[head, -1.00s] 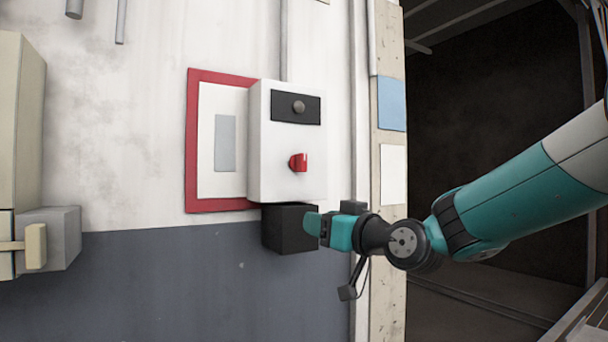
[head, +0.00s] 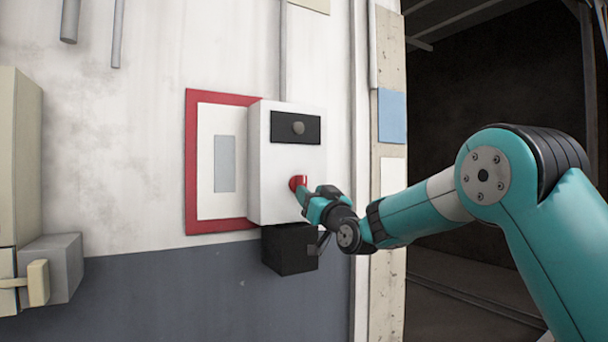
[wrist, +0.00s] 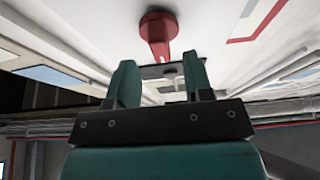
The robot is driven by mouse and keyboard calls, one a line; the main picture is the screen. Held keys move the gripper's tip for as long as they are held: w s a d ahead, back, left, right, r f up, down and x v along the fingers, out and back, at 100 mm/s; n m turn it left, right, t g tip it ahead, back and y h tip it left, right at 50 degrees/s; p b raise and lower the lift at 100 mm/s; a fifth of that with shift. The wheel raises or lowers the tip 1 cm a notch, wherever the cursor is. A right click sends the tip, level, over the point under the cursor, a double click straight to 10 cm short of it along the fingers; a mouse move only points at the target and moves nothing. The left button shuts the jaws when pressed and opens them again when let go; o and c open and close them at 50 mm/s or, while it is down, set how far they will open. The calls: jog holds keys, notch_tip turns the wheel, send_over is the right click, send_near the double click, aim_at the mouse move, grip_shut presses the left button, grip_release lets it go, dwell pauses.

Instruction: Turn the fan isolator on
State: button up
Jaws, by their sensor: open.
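The fan isolator is a white box (head: 262,185) on the wall, with a black panel and a round grey lamp (head: 298,128) near its top. Its red rotary handle (head: 297,182) sits on the lower front face. My gripper (head: 304,194) is at the handle, its tips partly overlapping it in the head view. In the wrist view the red handle (wrist: 158,35) is ahead of my open gripper (wrist: 160,80), its grip lying between the lines of the two teal fingers. I cannot tell whether the fingers touch it.
A black box (head: 288,255) is fixed under the isolator. A red-framed panel (head: 190,160) is beside it on the left. A grey box with a beige lever (head: 38,283) is at far left. A dark opening (head: 450,100) lies to the right.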

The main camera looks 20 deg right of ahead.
jog(key=p+x, duration=0.1)
jog(key=x, duration=0.2)
jog(key=shift+w+a+r, duration=0.1)
jog(key=shift+w, duration=0.25)
grip_shut()
